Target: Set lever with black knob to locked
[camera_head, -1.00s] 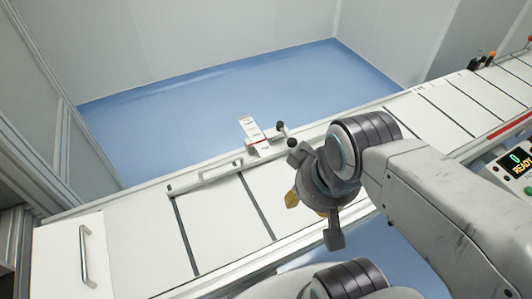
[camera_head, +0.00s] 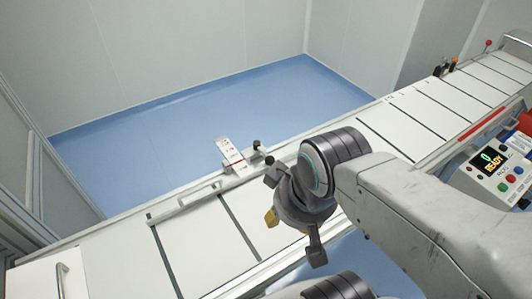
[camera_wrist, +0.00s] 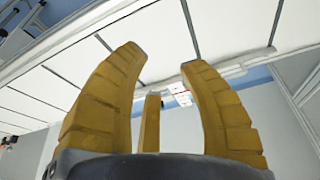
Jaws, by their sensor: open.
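The lever with a black knob (camera_head: 256,144) stands at the far edge of the white table, beside a small white bracket (camera_head: 238,165) with a labelled plate (camera_head: 228,149). A second dark round end shows just below it, close to my wrist. My gripper (camera_head: 272,217) is partly hidden behind my wrist, over the table and nearer to me than the lever. In the wrist view my gripper's yellow fingers (camera_wrist: 160,60) are spread open and empty. A small labelled white part (camera_wrist: 181,97) shows beyond them, between the fingers. The lever's knob cannot be made out there.
A white rail (camera_head: 185,201) runs along the table's far edge, left of the bracket. A metal handle (camera_head: 62,280) stands at the lower left. Levers with black and orange knobs (camera_head: 446,66) and a red knob (camera_head: 487,44) stand far right.

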